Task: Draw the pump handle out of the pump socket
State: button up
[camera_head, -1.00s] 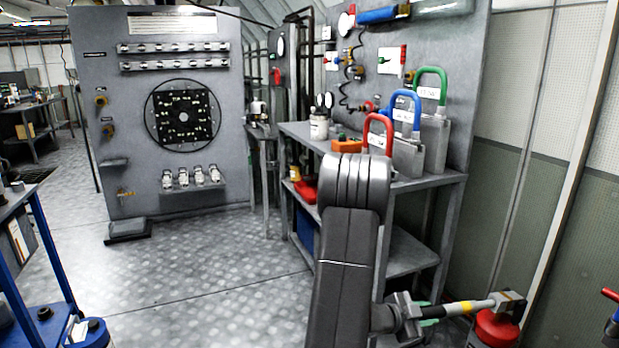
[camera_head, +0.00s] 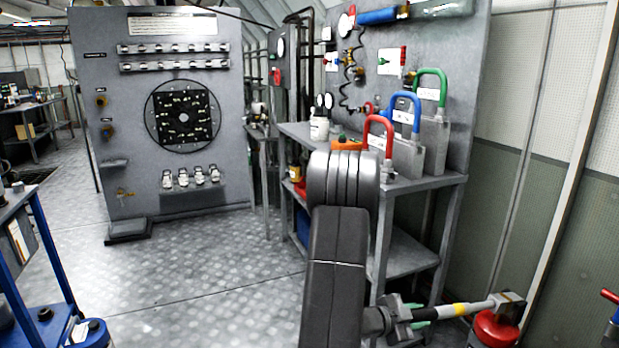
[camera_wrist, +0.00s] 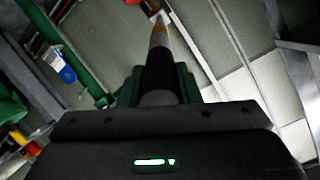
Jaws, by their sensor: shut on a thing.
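The pump handle (camera_head: 461,309) is a rod with a black grip, a yellow band and a pale far part, at the lower right of the head view. My gripper (camera_head: 420,314), with green fingers, is shut on its black grip. The handle's far end meets the grey metal pump socket (camera_head: 509,302) on top of a red pump body (camera_head: 494,330). I cannot tell how deep the rod sits in it. In the wrist view the handle (camera_wrist: 159,40) runs up from between the green fingers (camera_wrist: 158,90) towards the top edge, where its far end is unclear.
A grey workbench (camera_head: 420,190) stands behind my arm, with red, blue and green shackle padlock-like blocks on it. A wall (camera_head: 560,200) is close on the right. A blue-framed cart (camera_head: 48,255) is at the left. The floor between is clear.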

jog(key=shift+s+a+r, duration=0.2)
jog(key=shift+s+a, duration=0.05)
jog(key=shift+a, duration=0.45)
